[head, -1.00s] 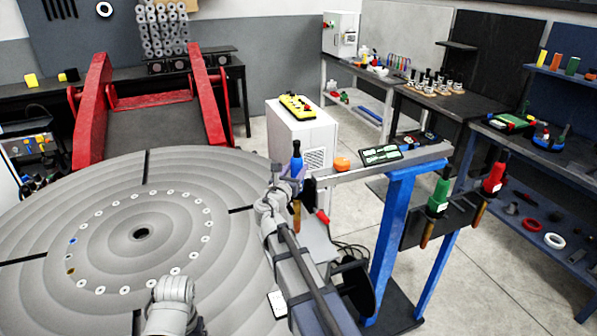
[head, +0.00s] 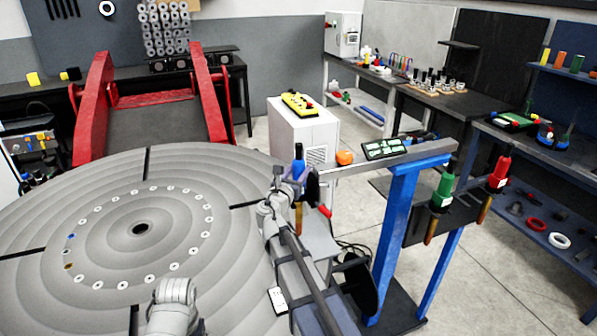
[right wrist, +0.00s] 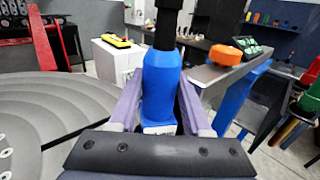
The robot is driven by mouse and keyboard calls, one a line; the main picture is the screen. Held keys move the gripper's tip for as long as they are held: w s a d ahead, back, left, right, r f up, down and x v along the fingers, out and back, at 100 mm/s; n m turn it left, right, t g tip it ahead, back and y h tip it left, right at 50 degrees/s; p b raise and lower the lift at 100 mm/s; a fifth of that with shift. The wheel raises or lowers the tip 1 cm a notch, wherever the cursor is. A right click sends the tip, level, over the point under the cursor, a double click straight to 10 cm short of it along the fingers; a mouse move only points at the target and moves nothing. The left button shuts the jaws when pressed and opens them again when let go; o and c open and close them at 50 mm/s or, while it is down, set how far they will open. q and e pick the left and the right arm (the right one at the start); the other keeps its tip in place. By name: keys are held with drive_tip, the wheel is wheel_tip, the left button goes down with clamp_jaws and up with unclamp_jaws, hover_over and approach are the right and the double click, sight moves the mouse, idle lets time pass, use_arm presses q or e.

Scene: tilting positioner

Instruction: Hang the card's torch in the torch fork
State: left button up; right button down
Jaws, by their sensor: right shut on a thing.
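My right gripper (head: 293,177) is shut on a blue torch (head: 299,160), held upright with its brown nozzle pointing down. In the right wrist view the torch's blue body (right wrist: 160,88) sits between the two fingers, its black end up. A green torch (head: 442,190) and a red torch (head: 500,172) hang at a dark plate (head: 468,213) on the blue stand. A green card (head: 385,149) with pale panels lies on the grey beam; its markings are too small to read. I cannot make out which part is the torch fork.
The large round grey table (head: 100,240) fills the left. An orange round thing (head: 344,158) sits on the grey beam (head: 365,162) beyond the torch. The blue stand (head: 393,235) is to the right of my arm. A white cabinet (head: 303,130) stands behind.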

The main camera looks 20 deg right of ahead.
drive_tip(key=shift+a+f, duration=0.1)
drive_tip(key=shift+f, duration=0.05)
idle(0.3)
drive_tip(key=shift+c, duration=1.3)
unclamp_jaws()
drive_tip(key=shift+s, duration=0.1)
drive_tip(key=v, duration=0.7)
drive_tip(key=shift+s+a, duration=0.3)
drive_tip(key=shift+s, duration=0.05)
